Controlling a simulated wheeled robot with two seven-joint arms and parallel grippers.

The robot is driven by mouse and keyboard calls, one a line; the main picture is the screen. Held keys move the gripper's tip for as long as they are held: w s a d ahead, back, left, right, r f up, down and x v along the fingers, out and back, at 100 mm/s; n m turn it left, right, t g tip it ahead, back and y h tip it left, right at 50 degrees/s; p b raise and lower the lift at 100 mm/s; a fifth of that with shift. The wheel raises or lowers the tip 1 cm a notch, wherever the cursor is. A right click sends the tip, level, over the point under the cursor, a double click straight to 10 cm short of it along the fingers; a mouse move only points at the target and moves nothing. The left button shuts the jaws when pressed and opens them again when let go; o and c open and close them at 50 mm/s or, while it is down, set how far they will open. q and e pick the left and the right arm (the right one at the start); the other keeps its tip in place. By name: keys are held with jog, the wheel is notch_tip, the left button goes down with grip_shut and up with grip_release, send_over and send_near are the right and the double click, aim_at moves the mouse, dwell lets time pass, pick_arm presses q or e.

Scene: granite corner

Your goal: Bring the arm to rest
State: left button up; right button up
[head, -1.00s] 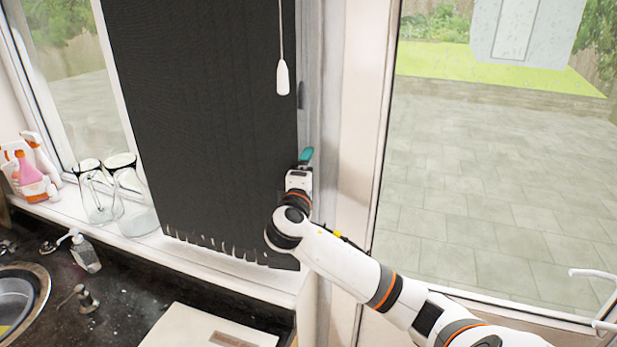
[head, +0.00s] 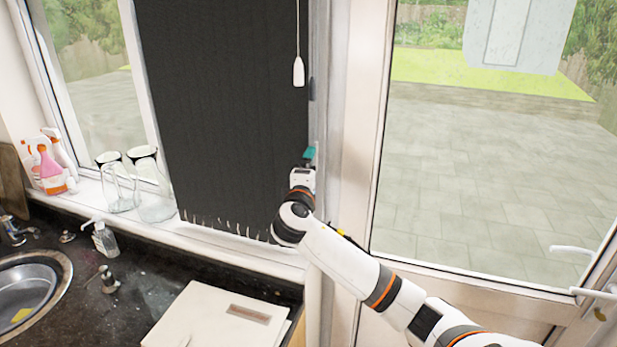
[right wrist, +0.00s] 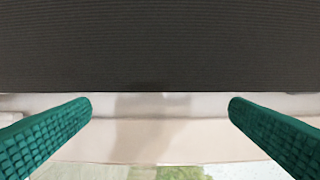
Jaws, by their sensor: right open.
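My right arm comes in from the lower right of the head view. Its gripper (head: 309,153), with teal fingers, is by the right edge of the dark blind (head: 235,110). In the right wrist view the two teal fingers (right wrist: 160,105) are wide apart with nothing between them. The blind (right wrist: 160,45) fills the upper part of that view, with a pale frame below it. I cannot tell whether the gripper touches the blind. My left gripper is not in view.
A white cord pull (head: 298,72) hangs in front of the blind. Glass jars (head: 122,187) and spray bottles (head: 50,168) stand on the sill at left. A soap dispenser (head: 104,238), a sink (head: 28,288) and a white board (head: 215,318) are on the dark counter. A glazed door (head: 480,190) is at right.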

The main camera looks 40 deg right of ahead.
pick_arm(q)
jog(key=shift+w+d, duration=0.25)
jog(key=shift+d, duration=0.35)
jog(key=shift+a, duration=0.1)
